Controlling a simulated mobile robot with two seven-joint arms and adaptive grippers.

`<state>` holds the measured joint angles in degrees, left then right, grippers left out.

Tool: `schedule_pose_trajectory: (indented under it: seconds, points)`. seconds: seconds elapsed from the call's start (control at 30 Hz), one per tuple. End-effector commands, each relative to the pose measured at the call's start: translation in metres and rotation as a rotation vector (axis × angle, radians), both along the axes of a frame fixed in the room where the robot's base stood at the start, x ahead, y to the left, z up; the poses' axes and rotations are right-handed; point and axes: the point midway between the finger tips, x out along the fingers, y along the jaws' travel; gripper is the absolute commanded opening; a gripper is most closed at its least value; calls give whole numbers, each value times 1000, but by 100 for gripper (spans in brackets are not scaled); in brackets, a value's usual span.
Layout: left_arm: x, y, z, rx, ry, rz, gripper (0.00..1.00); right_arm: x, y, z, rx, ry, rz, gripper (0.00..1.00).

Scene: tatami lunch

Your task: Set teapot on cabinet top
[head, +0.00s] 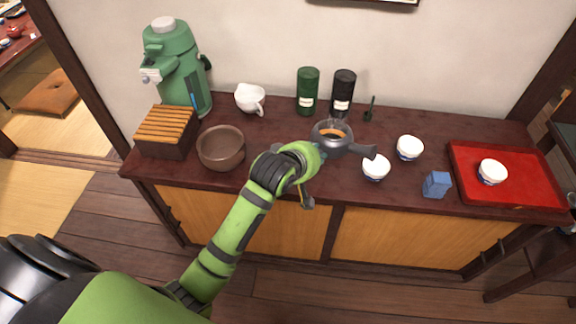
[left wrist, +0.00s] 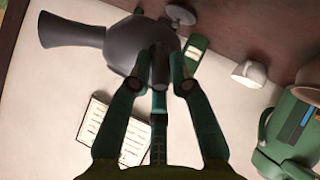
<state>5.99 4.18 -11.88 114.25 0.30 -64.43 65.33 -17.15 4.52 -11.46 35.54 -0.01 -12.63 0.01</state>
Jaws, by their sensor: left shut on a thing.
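The dark grey teapot (head: 330,146) is over the middle of the cabinet top (head: 290,185), its flared side handle pointing right. An orange-brown round area shows at its top. In the left wrist view the teapot (left wrist: 130,42) appears large and turned over by the camera angle. My left gripper (head: 312,158) is at the teapot's left, near side; in the left wrist view its fingers (left wrist: 163,62) are shut on a narrow grey part of the teapot. I cannot tell whether the teapot's base touches the wood. My right gripper is not in view.
White cups (head: 375,168) and (head: 409,148) and a blue box (head: 436,185) stand right of the teapot, before a red tray (head: 470,187). Dark canisters (head: 307,92) and (head: 343,93) stand behind. A brown bowl (head: 221,148) is left; bare wood lies between.

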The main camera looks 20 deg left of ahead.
Motion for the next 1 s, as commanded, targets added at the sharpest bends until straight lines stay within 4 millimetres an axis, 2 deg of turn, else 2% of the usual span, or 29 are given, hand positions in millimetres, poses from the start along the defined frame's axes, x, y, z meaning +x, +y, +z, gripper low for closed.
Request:
schedule_pose_trajectory:
  seconds: [0.33, 0.5, 0.73, 1.0]
  points:
    - [8, 73, -40, 8, -1, 4, 0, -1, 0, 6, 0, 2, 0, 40]
    - [12, 101, -57, 4, -3, 2, 0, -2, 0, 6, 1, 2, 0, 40]
    - [13, 112, -69, 0, -3, 1, 0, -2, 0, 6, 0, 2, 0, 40]
    - [13, 112, -103, 1, -4, 2, 0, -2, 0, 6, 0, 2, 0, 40]
